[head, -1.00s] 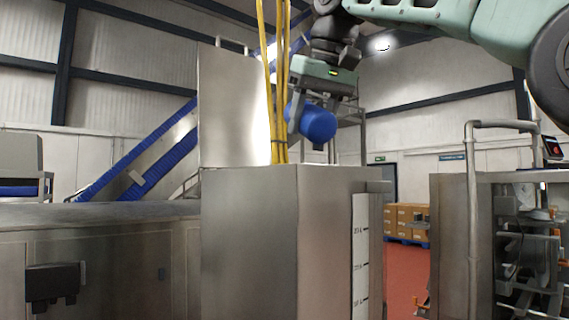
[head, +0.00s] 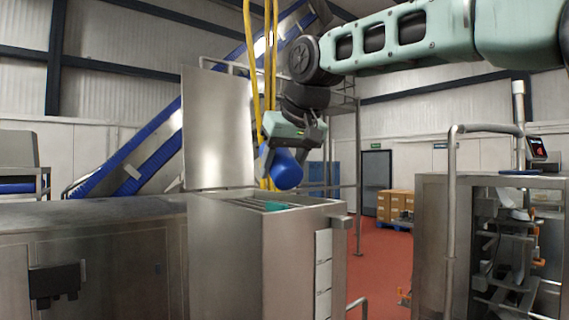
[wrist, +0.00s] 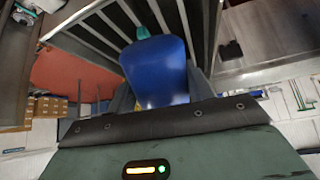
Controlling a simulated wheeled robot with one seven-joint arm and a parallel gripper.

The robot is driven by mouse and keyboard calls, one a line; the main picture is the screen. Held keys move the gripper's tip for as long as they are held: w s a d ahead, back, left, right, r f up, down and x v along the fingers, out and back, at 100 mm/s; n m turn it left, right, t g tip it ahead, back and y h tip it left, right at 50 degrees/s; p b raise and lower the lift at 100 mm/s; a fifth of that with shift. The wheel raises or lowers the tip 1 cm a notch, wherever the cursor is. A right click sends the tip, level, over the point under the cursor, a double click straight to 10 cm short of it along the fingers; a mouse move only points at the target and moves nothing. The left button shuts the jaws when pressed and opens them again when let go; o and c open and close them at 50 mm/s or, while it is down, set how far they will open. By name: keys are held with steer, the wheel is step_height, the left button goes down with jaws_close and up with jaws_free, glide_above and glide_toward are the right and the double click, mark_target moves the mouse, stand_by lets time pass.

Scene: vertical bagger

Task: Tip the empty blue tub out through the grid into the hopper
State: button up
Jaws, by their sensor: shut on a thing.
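The blue tub (head: 287,172) is held tilted just above the hopper (head: 224,255), close to its open top. My gripper (head: 291,160) is shut on the tub, with one finger on each side. In the wrist view the tub (wrist: 155,75) lies between the dark fingers, and its inside is hidden. The grid (head: 258,201) lies in the hopper's mouth; its parallel bars (wrist: 92,42) show in the wrist view below and beyond the tub. A small teal thing (head: 275,206) is at the grid; it also shows beyond the tub in the wrist view (wrist: 143,33).
The hopper's steel lid (head: 217,130) stands upright behind the mouth. Yellow hoses (head: 257,80) hang close to the left of my gripper. A steel machine with a pipe rail (head: 452,200) stands at the right, with red floor (head: 378,255) between it and the hopper.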

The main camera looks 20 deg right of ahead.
steer(key=f+t+b, duration=0.1)
steer(key=b, duration=0.2)
steer(key=t+b, duration=0.1)
steer(key=b, duration=0.1)
steer(key=t+b, duration=0.1)
steer(key=b, duration=0.2)
steer(key=shift+w+r+y+b, duration=0.1)
steer(key=shift+w+y+b, duration=0.15)
steer(key=shift+y+b, duration=0.1)
steer(key=r+t+b, duration=0.1)
steer(key=t+b, duration=0.1)
steer(key=w+r+t+b, duration=0.1)
steer(key=r+b, duration=0.1)
steer(key=b, duration=0.1)
steer(key=shift+a+r+t+b, duration=0.1)
steer(key=shift+r+t+b, duration=0.05)
steer(key=shift+t+b, duration=0.2)
steer(key=w+t+b, duration=0.1)
steer(key=b, duration=0.3)
steer(key=t+b, duration=0.2)
steer(key=b, duration=0.2)
steer(key=shift+w+a+f+t+y, duration=0.1)
steer(key=shift+w+f+t+y, duration=0.15)
steer(key=shift+w+y, duration=0.15)
steer(key=s+d+r, duration=0.1)
steer(key=s+r, duration=0.2)
steer(key=s, duration=0.6)
steer(key=shift+r+b, duration=0.3)
steer(key=shift+r, duration=0.1)
steer(key=shift+d, duration=0.1)
